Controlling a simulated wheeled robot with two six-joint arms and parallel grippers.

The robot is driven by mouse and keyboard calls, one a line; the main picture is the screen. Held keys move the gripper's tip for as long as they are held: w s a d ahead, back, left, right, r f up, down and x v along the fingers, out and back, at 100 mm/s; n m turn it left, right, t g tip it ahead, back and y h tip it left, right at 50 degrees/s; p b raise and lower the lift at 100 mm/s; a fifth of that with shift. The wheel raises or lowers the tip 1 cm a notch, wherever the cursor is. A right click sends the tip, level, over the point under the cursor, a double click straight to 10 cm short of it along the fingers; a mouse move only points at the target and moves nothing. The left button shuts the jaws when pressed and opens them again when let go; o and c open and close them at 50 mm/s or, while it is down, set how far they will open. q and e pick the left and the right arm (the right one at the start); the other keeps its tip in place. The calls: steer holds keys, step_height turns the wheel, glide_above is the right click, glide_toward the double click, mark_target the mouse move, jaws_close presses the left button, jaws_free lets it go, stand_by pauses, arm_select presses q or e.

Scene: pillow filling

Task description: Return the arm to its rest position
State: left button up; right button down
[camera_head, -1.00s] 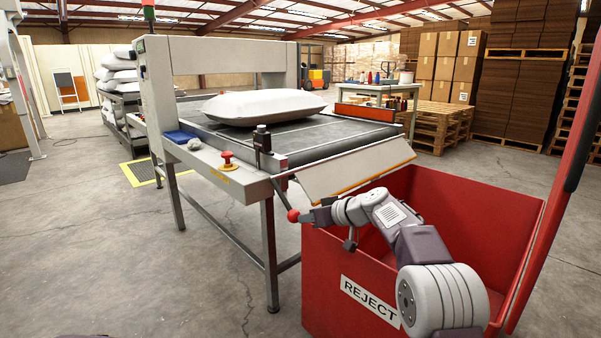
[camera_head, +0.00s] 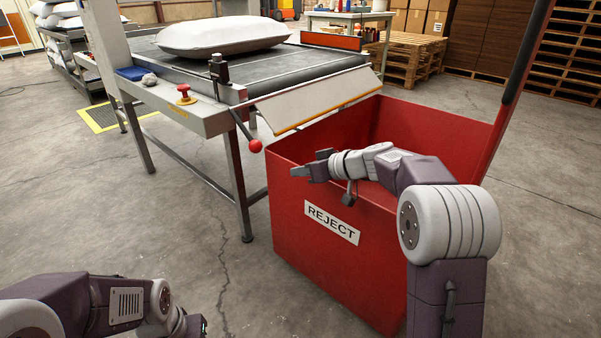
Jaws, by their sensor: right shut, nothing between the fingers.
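My right arm reaches in from the right over the red reject bin (camera_head: 308,240). My right gripper (camera_head: 308,169) is shut and empty, at the bin's near-left rim. It is apart from the red ball knob (camera_head: 255,146) of the lever, which hangs up and to the left of it. My left arm lies low at the bottom left. The end of its gripper (camera_head: 196,326) is cut off by the bottom edge, so its jaws cannot be made out.
A white pillow (camera_head: 222,36) lies on the conveyor (camera_head: 290,72), with a tilted flap (camera_head: 318,101) at its end above the bin. A red button (camera_head: 184,94) sits on the conveyor's side. The concrete floor (camera_head: 190,235) between my arms is clear.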

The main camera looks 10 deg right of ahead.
steer(key=s+a+r+n+g+p, duration=0.2)
steer(key=s+a+r+p, duration=0.2)
steer(key=s+r+p, duration=0.35)
steer(key=s+d+f+m+g+h+p, duration=0.25)
steer(key=s+f, duration=0.25)
steer(key=s, duration=0.3)
steer(key=s+d+f+m+g+h+p, duration=0.2)
steer(key=s+d+f+h, duration=0.15)
steer(key=s, duration=0.55)
steer(key=s+d+f+m+g+h+p, duration=0.2)
steer(key=s+d+f+p, duration=0.15)
steer(key=s+f, duration=0.35)
step_height(320, 180, up, 40)
steer(key=m+p, duration=0.1)
steer(key=p, duration=3.6)
steer(key=shift+s+d+f, duration=0.25)
steer(key=shift+d, duration=0.2)
